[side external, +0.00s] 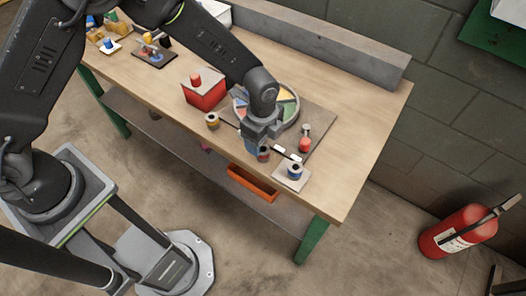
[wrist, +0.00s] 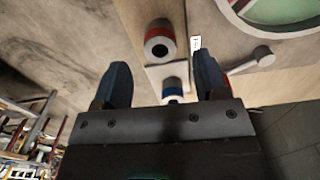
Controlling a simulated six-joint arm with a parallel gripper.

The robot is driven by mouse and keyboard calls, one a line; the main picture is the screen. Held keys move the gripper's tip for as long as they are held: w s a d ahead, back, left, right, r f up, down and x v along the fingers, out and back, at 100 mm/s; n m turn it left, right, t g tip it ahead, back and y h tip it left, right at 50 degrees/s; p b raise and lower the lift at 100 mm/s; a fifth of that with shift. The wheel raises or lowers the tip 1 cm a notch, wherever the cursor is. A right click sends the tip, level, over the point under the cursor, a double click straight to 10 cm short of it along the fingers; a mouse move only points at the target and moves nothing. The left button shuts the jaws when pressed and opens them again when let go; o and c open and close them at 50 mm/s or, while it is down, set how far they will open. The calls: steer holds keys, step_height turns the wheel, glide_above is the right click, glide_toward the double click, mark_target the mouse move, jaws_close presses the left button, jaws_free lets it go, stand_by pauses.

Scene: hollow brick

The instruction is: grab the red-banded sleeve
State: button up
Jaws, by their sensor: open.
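The red-banded sleeve (wrist: 161,40) is a short grey cylinder with a red band and a dark hole in its end. In the wrist view it lies just beyond the fingertips, roughly between their lines. My gripper (wrist: 161,62) is open, with nothing between its two dark blue fingers. In the side view my gripper (side external: 256,150) is low over the workbench, and the sleeve (side external: 264,154) shows right beside the fingers, partly hidden. I cannot tell whether they touch.
A blue-banded sleeve (side external: 295,170) stands on a white plate close by, near the bench's front edge. A yellow-banded sleeve (side external: 212,121) is to the left.

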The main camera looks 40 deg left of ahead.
mark_target(264, 156)
step_height(264, 156, down, 5)
steer(key=shift+a+f, duration=0.1)
steer(key=shift+a, duration=0.05)
steer(key=c, duration=1.1)
